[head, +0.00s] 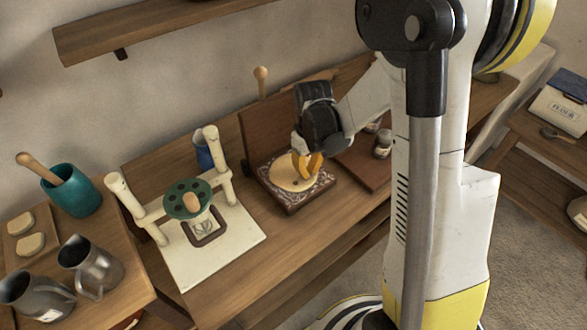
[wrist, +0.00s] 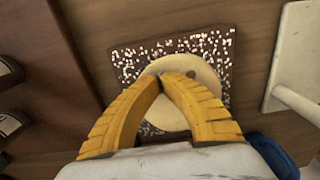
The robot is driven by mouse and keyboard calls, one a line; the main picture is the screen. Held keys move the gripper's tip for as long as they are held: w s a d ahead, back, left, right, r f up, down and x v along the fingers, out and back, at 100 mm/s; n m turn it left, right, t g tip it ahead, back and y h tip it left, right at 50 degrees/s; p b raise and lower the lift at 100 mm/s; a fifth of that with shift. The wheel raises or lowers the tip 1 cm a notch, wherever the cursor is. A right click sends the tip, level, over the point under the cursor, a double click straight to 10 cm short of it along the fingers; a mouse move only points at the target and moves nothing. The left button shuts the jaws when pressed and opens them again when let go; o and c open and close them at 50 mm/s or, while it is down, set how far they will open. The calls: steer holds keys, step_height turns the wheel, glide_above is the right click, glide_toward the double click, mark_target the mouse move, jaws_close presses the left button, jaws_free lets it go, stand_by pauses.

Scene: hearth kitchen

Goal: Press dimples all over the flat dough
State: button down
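The flat dough (head: 283,174) is a pale, round disc on a dark, white-patterned square board (head: 296,204). In the wrist view the dough (wrist: 204,70) is partly hidden behind my fingers, and the speckled board (wrist: 128,62) shows around it. My gripper (head: 306,178) has yellow ribbed fingers pointing down over the dough. In the wrist view the fingertips of my gripper (wrist: 174,76) meet, with nothing between them. I cannot tell whether the tips touch the dough. Any dimples are too small or hidden to make out.
A white stand with a green holed disc (head: 187,199) is left of the board. An upright wooden panel (head: 262,135) stands behind it. Small jars (head: 382,146) sit to the right. Metal jugs (head: 90,266) and a teal pot (head: 72,192) stand at the far left.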

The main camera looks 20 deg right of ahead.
steer(key=shift+f, duration=0.4)
steer(key=shift+b, duration=0.35)
steer(key=shift+r, duration=0.1)
stand_by(0.6)
steer(key=shift+r+p, duration=1.2)
steer(key=shift+r, duration=0.45)
steer(key=shift+w+d, duration=0.25)
steer(key=shift+w, duration=0.9)
steer(key=shift+w+d, duration=0.25)
steer(key=shift+w, duration=0.85)
steer(key=shift+f+b, duration=0.25)
steer(key=shift+b, duration=0.15)
